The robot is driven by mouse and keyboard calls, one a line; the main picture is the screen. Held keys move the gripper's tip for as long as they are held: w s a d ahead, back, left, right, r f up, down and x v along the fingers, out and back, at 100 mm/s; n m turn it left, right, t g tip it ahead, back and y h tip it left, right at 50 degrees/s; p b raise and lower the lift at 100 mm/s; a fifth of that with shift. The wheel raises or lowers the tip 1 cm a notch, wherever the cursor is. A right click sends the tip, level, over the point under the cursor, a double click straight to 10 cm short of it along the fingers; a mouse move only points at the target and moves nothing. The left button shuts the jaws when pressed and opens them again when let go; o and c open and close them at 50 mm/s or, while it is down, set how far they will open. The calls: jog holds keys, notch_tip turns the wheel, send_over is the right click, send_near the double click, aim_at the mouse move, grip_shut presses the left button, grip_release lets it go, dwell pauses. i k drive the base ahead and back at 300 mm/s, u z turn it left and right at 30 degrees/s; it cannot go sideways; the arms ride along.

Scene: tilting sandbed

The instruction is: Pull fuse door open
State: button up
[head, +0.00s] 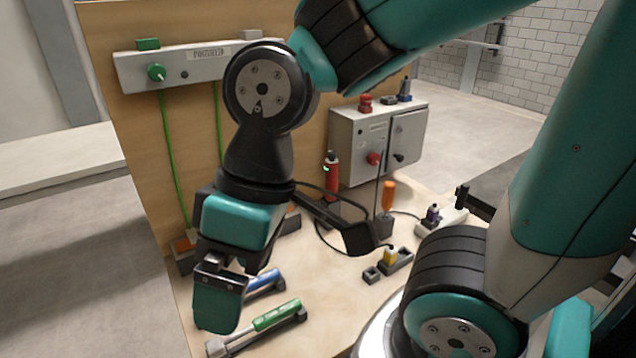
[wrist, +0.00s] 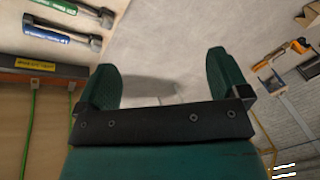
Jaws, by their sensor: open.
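The grey fuse box (head: 352,145) stands at the back right of the wooden bench. Its front has a red knob (head: 374,158) on the left part. The fuse door (head: 406,140), a panel with a dark knob (head: 398,157), is on the right part and looks shut. My gripper (head: 220,295) hangs at the front left of the bench, well left of and in front of the box, pointing down. In the wrist view its two green fingers (wrist: 164,82) are apart with nothing between them. I cannot make out the fuse door in the wrist view.
Green-handled (head: 277,315) and blue-handled (head: 264,282) tools lie near my gripper. A red cylinder (head: 331,172), an orange-handled tool (head: 388,195) and a yellow plug (head: 390,256) stand before the box. A green-knobbed panel (head: 200,66) with green wires is on the backboard.

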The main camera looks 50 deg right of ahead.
aim_at(404, 148)
jog(key=z, duration=1.2)
jog(key=i, duration=0.25)
jog(key=z, duration=1)
